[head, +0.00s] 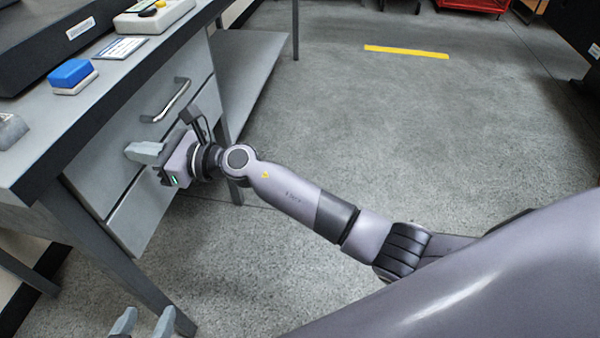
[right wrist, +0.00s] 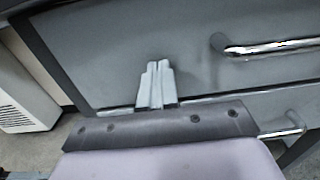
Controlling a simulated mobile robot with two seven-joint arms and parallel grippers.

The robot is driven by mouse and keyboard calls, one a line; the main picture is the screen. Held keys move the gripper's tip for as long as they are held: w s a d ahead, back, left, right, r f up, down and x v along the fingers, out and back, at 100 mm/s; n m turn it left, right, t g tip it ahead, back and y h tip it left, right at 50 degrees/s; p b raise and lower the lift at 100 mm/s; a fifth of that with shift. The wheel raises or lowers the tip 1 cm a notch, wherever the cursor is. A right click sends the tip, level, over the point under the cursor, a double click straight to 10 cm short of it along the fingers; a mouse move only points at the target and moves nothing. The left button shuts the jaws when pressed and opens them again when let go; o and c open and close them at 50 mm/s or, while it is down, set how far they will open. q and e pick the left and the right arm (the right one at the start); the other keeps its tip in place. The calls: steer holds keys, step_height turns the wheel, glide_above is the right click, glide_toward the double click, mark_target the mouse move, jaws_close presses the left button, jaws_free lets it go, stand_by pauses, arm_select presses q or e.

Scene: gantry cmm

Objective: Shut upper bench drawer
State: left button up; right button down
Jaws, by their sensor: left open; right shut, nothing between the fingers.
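The bench's upper drawer (head: 122,128) has a grey front with a bar handle (head: 176,99). In the right wrist view the front (right wrist: 130,45) fills much of the picture, with its handle (right wrist: 270,48) at the right. The front looks close to flush with the bench; I cannot tell if a small gap is left. My right gripper (head: 134,150) is shut and empty. Its fingertips (right wrist: 157,68) are at the upper drawer front, left of and below the handle; contact is not clear. My left gripper (head: 143,322) is open and empty at the bottom edge of the head view, partly cut off.
A lower drawer (head: 150,208) lies below; its handle (right wrist: 284,127) shows in the right wrist view. The dark-edged benchtop (head: 110,108) holds a blue-topped block (head: 71,74) and a control box (head: 152,14). A bench leg (head: 125,275) stands near my left gripper.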

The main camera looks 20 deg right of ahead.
steer(key=shift+w+a+r, duration=0.1)
steer(key=shift+a+r, duration=0.05)
steer(key=shift+r, duration=0.2)
stand_by(0.4)
